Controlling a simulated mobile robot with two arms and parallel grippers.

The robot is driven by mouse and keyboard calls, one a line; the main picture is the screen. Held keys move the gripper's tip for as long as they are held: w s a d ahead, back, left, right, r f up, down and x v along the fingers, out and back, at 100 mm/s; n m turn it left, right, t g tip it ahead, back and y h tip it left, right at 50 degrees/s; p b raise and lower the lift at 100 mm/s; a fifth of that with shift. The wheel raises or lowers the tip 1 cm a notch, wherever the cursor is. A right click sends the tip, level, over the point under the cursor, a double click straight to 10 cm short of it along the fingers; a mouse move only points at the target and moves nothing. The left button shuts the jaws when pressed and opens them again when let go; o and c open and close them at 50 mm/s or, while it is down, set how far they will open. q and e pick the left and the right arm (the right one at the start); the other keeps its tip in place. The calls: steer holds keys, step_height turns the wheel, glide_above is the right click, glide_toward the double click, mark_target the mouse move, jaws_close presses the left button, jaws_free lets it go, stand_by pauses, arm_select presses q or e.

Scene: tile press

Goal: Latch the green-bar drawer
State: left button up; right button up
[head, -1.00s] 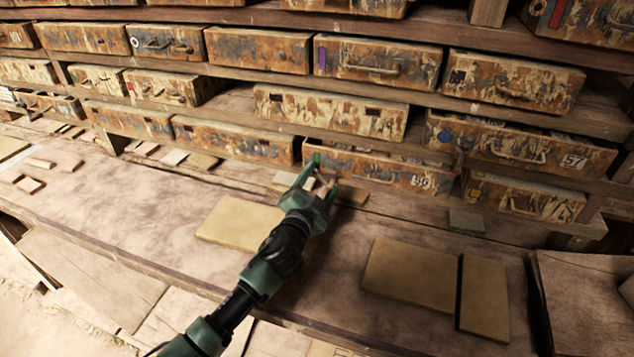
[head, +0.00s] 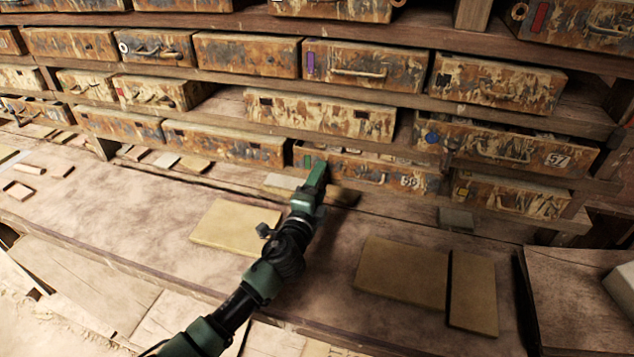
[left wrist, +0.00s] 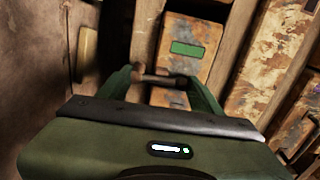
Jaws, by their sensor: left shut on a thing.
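In the left wrist view, the green bar (left wrist: 187,48) lies beyond the fingers, and a short brown rod (left wrist: 155,79) is between the fingertips. My right gripper is not in view.
The drawer marked 57 (head: 480,142) is up and to the right, with a yellow-marked drawer (head: 510,197) below it. Flat tan tiles (head: 237,224) lie on the bench, also at the right (head: 402,272).

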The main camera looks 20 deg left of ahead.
arm_select(q)
steer(key=shift+s+d+f+m, duration=0.2)
steer(key=shift+f+m, duration=0.1)
steer(key=shift+f, duration=0.2)
steer(key=o, duration=1.2)
steer(key=shift+o, duration=0.5)
steer(key=shift+w+r, duration=0.15)
steer(key=shift+r, duration=0.05)
steer(key=s+b, duration=0.1)
steer(key=s, duration=0.6)
steer(key=shift+s+a, duration=0.15)
steer(key=shift+s, duration=0.25)
